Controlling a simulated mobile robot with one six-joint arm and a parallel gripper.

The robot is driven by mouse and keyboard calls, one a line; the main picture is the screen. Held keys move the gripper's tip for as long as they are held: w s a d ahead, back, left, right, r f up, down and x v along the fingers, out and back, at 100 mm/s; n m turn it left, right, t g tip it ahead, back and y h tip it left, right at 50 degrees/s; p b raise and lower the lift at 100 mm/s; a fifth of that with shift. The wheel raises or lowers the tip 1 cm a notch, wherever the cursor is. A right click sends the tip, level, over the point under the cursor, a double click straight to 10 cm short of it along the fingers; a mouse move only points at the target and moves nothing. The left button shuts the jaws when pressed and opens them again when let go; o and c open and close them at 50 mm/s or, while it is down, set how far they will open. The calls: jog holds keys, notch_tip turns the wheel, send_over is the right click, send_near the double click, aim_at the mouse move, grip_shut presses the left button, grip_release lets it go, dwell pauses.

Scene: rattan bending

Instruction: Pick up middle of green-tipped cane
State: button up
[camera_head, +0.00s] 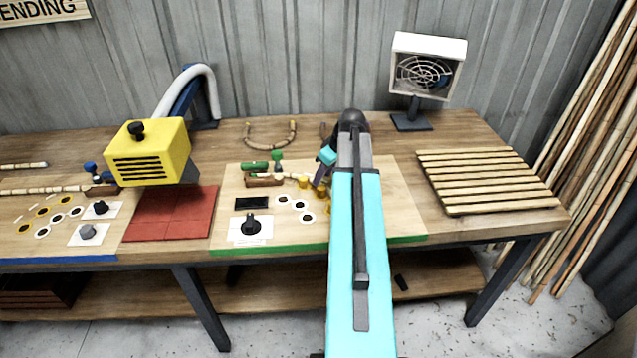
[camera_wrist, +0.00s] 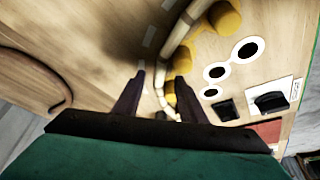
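A pale jointed cane (camera_wrist: 172,45) runs down the wrist view beside yellow pegs (camera_wrist: 224,17) and passes between my gripper's fingers. My gripper (camera_wrist: 160,76) is open, with one dark finger on each side of the cane and a gap showing; depth to the cane is hard to tell. In the head view my gripper (camera_head: 321,173) is low over the right-hand board, by the pegs (camera_head: 304,182), and my arm hides part of that area. A short stretch of cane (camera_head: 291,176) shows left of it. I cannot make out a green tip on the cane.
A green and brown clamp (camera_head: 262,180) stands left of the pegs. A curved cane (camera_head: 271,147) lies behind. A yellow heater box (camera_head: 148,152) is left, over a red tile mat (camera_head: 170,222). A slatted rack (camera_head: 487,181) and a fan (camera_head: 428,68) are right.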

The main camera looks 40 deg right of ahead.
jog(key=shift+p+x, duration=0.5)
jog(key=shift+x, duration=1.1)
grip_shut()
